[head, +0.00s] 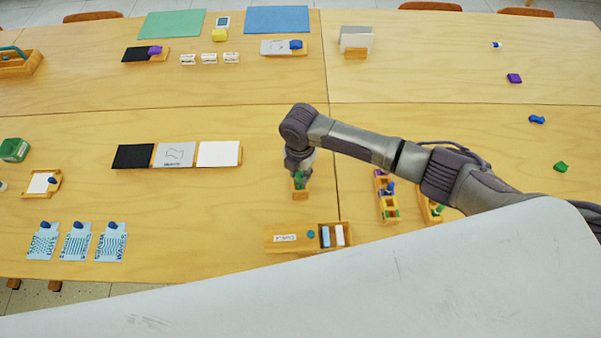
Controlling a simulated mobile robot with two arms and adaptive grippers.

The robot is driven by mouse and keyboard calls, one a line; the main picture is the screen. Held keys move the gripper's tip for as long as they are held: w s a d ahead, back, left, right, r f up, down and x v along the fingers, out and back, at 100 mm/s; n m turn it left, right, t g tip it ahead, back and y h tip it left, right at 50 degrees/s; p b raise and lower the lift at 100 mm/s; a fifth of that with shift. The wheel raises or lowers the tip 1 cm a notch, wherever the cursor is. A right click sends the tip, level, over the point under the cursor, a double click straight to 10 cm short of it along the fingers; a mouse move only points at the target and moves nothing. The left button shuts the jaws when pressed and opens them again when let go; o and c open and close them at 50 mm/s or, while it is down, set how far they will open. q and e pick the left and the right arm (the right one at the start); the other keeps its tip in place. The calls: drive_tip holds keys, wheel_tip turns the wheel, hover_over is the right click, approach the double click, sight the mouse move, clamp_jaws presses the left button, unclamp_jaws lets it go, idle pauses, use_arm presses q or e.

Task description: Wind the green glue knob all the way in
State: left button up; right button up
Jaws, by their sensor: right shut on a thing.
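My right gripper (299,170) comes in from the right and points down at the middle of the table. It is shut on a small green thing (299,181), which looks like the green glue knob. The green thing is mostly hidden by the fingers. It sits at a small wooden holder (300,194) on the table, just below the fingertips. How far the knob is wound in cannot be seen. My left gripper is not in view.
A wooden box (290,246) with white and blue pieces stands just in front. A wooden rack (387,197) with coloured pieces is to the right, under my arm. Black, grey and white cards (175,155) lie left. Bare table lies behind the gripper.

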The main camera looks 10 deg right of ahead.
idle(0.4)
drive_tip(key=n+b, duration=0.1)
drive_tip(key=n, duration=0.4)
drive_tip(key=n+b, duration=0.1)
drive_tip(key=n, duration=0.5)
drive_tip(key=shift+n, duration=0.3)
drive_tip(key=o, duration=1.6)
drive_tip(key=shift+c, duration=0.2)
